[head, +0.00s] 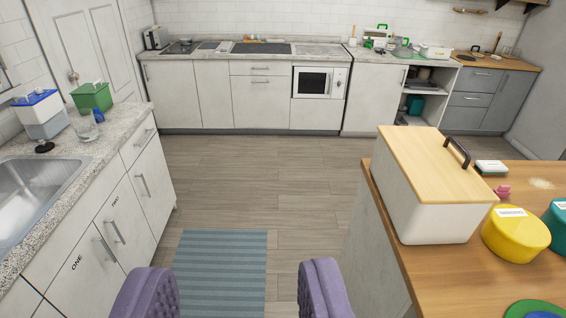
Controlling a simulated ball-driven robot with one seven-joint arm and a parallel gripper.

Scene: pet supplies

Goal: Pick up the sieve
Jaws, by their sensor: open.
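My gripper (235,285) shows at the bottom edge as two purple padded fingers, wide apart with nothing between them. It is above the floor and a striped blue mat, well away from the counters. I cannot surely pick out a sieve. A small greenish, shallow item (403,48) lies on the far counter (366,56) at the back right, among several green and white things; it is too small to tell what it is. A dark item (474,55) with an upright handle sits on the wooden counter to its right, also unclear.
At left is a counter with a sink (38,185), a green box (92,97), a glass (86,125) and a blue-lidded container (40,113). At right, a wooden-topped island (430,285) bears a white bin (425,195) and a yellow tub (515,235). The floor (270,180) between is clear.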

